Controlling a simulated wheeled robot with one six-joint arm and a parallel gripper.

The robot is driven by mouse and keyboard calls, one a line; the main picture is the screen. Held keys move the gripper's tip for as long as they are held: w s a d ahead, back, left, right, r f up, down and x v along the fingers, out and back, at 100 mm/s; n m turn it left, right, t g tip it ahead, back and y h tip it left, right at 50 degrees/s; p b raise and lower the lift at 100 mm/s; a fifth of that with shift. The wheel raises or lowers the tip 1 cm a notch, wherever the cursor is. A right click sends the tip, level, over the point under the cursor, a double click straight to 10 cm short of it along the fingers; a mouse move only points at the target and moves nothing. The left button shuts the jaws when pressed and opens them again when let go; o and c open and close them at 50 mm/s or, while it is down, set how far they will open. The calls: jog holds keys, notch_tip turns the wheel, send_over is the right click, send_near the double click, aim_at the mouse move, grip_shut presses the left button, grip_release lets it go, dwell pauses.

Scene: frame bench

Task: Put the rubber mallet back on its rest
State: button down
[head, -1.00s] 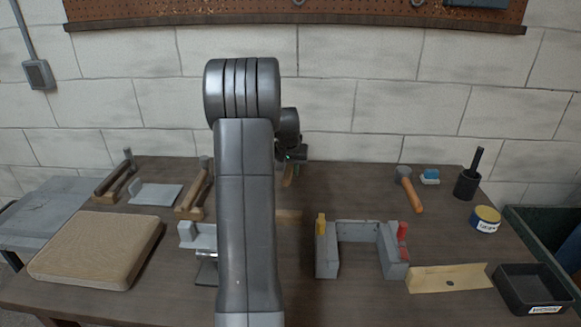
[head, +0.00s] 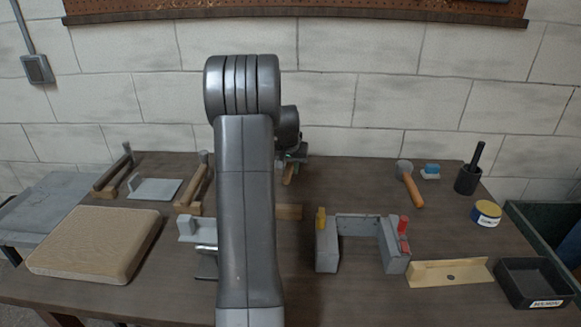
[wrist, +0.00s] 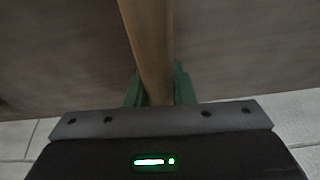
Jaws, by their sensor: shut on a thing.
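My gripper (wrist: 158,92) has green fingers shut on a brown wooden handle (wrist: 148,40) in the wrist view. The handle runs away from the fingers to the top edge of that view, and its far end is out of frame. In the head view, my gripper (head: 292,158) is beyond my arm, over the back of the bench, with a short piece of the handle below it. No mallet head shows on the held handle, so I cannot tell its kind. A grey-headed tool with an orange handle (head: 411,186) lies on the bench at right. I cannot tell which thing is the rest.
Wooden bars with grey uprights (head: 192,188) and a beige slab (head: 95,243) are at left. A grey U-shaped block (head: 327,248) stands right of my arm. A black tray (head: 536,282), yellow tin (head: 486,213) and dark cup (head: 467,181) line the right side. My arm hides the middle.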

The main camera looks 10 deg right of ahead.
jog(key=shift+f+b, duration=0.65)
jog(key=shift+f, duration=0.35)
jog(key=c, duration=1.2)
grip_release()
jog(key=shift+o, duration=0.2)
jog(key=v, duration=1.4)
jog(key=shift+f, duration=0.1)
jog(key=x, duration=1.3)
jog(key=shift+w+f, duration=0.2)
jog(key=shift+f, duration=0.15)
jog(key=shift+r, duration=0.25)
jog(key=shift+s, duration=0.1)
